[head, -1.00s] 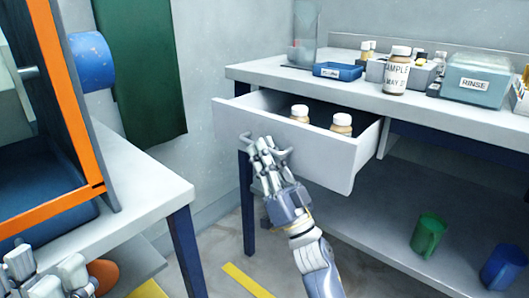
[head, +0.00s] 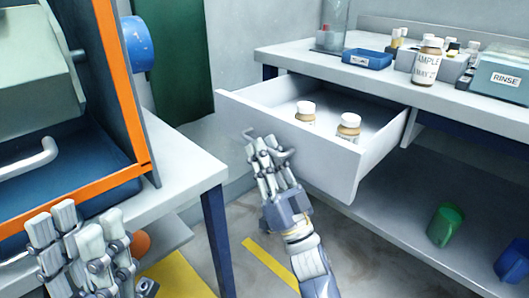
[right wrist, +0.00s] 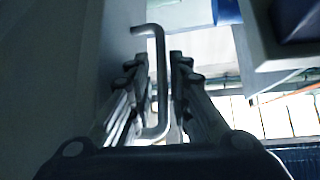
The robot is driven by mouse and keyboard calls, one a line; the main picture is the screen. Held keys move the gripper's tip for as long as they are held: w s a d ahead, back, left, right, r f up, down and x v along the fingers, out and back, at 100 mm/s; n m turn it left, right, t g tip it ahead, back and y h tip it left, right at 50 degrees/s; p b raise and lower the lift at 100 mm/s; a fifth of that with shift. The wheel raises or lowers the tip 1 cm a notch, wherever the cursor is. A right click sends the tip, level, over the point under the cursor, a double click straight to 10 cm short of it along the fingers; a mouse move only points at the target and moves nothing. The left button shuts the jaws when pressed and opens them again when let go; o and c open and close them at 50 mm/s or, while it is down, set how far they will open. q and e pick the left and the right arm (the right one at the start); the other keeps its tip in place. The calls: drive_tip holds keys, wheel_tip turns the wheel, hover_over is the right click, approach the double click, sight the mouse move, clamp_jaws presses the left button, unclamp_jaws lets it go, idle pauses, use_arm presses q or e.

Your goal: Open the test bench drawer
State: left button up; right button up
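The white test bench drawer (head: 290,145) stands pulled out from under the bench top, with two brown bottles with white caps (head: 305,112) (head: 348,127) upright inside. My right gripper (head: 265,150) is at the drawer's front, with its fingers on either side of the bent metal handle (head: 281,158).
The bench top (head: 310,63) holds a blue tray (head: 367,58), a sample bottle (head: 427,62) and a rinse box (head: 500,78). A green mug (head: 445,225) and a blue mug (head: 512,258) are on the lower shelf. An orange-framed cabinet (head: 125,110) stands at left.

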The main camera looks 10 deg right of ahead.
drive_tip(key=shift+f, duration=0.1)
drive_tip(key=v, duration=1.2)
